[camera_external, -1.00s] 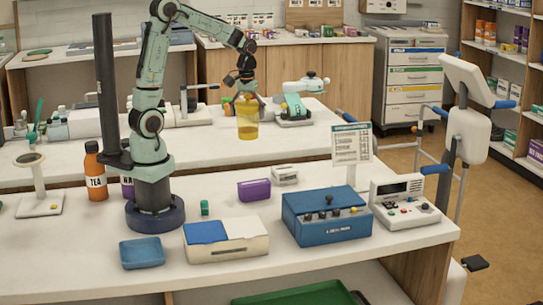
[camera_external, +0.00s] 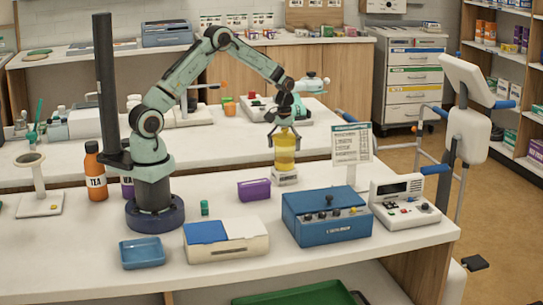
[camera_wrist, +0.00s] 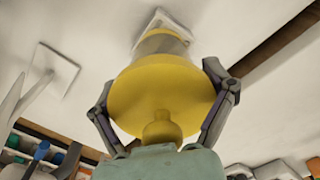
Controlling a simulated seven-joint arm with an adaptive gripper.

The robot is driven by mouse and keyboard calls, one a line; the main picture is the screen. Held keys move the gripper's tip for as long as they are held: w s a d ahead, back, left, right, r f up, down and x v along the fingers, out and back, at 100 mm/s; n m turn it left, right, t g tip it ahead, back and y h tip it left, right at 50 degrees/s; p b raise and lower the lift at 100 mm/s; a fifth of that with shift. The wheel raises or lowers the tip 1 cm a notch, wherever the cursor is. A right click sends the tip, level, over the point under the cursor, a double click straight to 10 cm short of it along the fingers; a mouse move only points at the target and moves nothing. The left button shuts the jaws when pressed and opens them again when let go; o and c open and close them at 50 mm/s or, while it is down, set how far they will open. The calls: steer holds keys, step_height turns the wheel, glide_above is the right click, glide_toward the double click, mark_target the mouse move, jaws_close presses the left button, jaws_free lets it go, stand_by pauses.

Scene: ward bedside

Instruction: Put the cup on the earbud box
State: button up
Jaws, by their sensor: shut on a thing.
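The small white box (camera_external: 286,179), which I take as the earbud box, is right below the cup. The cup's base appears at the box top; I cannot tell whether they touch. In the wrist view a white shape (camera_wrist: 158,18), probably this box, shows partly behind the cup.
A purple box (camera_external: 254,190) stands left of the white box. A blue device (camera_external: 325,217) is in front to the right, and a sign (camera_external: 352,146) stands to the right. The bench surface (camera_external: 225,183) left of the purple box is bare.

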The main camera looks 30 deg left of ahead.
steer(key=shift+f, duration=0.2)
steer(key=o, duration=1)
